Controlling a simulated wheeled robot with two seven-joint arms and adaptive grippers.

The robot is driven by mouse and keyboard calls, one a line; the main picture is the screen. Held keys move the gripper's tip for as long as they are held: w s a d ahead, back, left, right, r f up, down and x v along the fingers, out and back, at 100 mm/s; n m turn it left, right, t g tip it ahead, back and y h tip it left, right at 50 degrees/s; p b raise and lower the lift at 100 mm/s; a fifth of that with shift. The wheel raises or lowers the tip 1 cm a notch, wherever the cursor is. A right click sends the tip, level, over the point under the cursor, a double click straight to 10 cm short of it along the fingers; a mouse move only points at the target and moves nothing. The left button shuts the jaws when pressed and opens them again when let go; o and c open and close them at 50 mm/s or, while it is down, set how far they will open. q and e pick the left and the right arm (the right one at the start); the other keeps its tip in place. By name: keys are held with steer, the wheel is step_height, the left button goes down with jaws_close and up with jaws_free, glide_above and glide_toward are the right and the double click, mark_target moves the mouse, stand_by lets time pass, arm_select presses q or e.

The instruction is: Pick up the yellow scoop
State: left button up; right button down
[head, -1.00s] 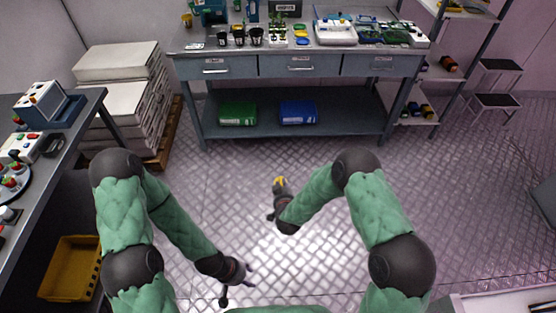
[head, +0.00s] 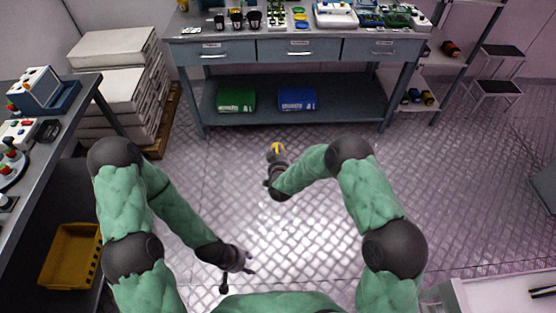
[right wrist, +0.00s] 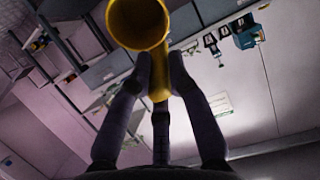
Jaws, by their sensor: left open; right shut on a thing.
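The yellow scoop (head: 277,148) is held up in front of the workbench by my right gripper (head: 275,163). In the right wrist view the scoop (right wrist: 138,22) shows its round open bowl at the top, with its handle running down between the fingers. The right gripper (right wrist: 160,84) is shut on that handle. My left gripper (head: 237,273) is open and empty, low over the metal floor and apart from the scoop.
A grey workbench (head: 300,50) with drawers stands at the back, with a green box (head: 236,100) and a blue box (head: 297,98) on its lower shelf. A side table (head: 65,130) and a yellow crate (head: 72,256) are at the left. The middle floor is clear.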

steer(key=b+x, duration=0.1)
steer(key=x, duration=0.2)
steer(key=r+b+x, duration=0.1)
steer(key=x, duration=0.2)
steer(key=shift+w, duration=0.45)
steer(key=shift+f+b, duration=0.25)
steer(key=shift+b, duration=0.15)
steer(key=shift+s+r, duration=0.1)
steer(key=shift+s, duration=0.1)
steer(key=s+t+b, duration=0.1)
steer(key=s, duration=0.2)
steer(key=shift+b, duration=0.3)
steer(key=s, duration=0.3)
steer(key=shift+s, duration=0.35)
steer(key=shift+s+f, duration=0.25)
steer(key=shift+s, duration=0.05)
